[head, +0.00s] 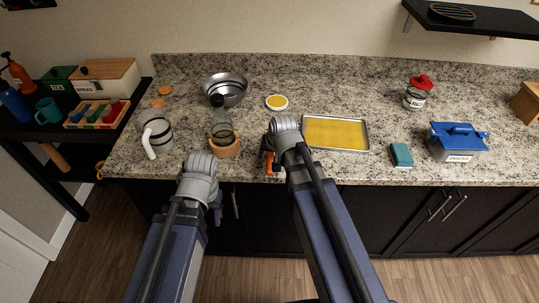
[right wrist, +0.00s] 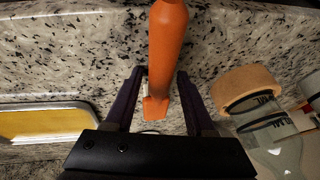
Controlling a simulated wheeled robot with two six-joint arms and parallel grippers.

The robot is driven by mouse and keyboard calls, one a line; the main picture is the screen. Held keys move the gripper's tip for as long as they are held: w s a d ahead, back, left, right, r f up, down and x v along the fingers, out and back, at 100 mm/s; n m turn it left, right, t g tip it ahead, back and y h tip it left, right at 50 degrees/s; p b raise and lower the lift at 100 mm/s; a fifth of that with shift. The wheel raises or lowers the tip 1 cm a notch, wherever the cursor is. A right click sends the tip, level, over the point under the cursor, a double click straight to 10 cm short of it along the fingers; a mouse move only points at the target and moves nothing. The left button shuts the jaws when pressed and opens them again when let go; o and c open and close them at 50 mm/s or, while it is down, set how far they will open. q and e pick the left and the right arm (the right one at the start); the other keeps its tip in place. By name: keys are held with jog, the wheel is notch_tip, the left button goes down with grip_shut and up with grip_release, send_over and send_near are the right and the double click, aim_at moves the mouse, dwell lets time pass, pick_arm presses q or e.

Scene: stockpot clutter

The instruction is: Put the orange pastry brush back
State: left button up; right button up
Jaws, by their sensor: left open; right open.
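The orange pastry brush (head: 270,163) is at the counter's front edge, partly hidden by my right gripper in the head view. In the right wrist view its orange handle (right wrist: 168,45) comes in from the top and reaches between the open fingers. My right gripper (right wrist: 160,76) is open, with one finger on either side of the brush; I cannot tell if either touches it. In the head view my right arm hides most of that gripper. My left gripper (head: 217,208) is open and empty, in front of the counter's front edge.
A glass jar with a wooden part (head: 224,148) stands left of the brush, and a yellow baking tray (head: 369,148) lies to its right. A white-handled jug (head: 157,133), metal bowl (head: 225,88), teal block (head: 400,154) and blue-lidded box (head: 458,148) are also on the counter. The middle back is mostly clear.

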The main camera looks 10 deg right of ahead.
jog(key=shift+r, duration=0.1)
jog(key=shift+d+r+p, duration=0.1)
jog(key=shift+r+p, duration=0.05)
jog(key=shift+p, duration=0.15)
jog(key=a+p+v, duration=0.1)
jog(key=p+v, duration=1)
jog(key=v, duration=0.1)
jog(key=s+a+f+n+g+h, duration=0.2)
jog(key=s+a+n+g, duration=0.3)
jog(key=s+a, duration=0.5)
jog(key=s+n, duration=0.2)
jog(key=shift+s+n, duration=0.15)
jog(key=shift+n, duration=0.15)
jog(key=shift+a+b, duration=0.1)
jog(key=shift+b, duration=0.2)
notch_tip(320, 180, down, 5)
jog(key=b, duration=0.4)
jog(key=shift+b, duration=0.35)
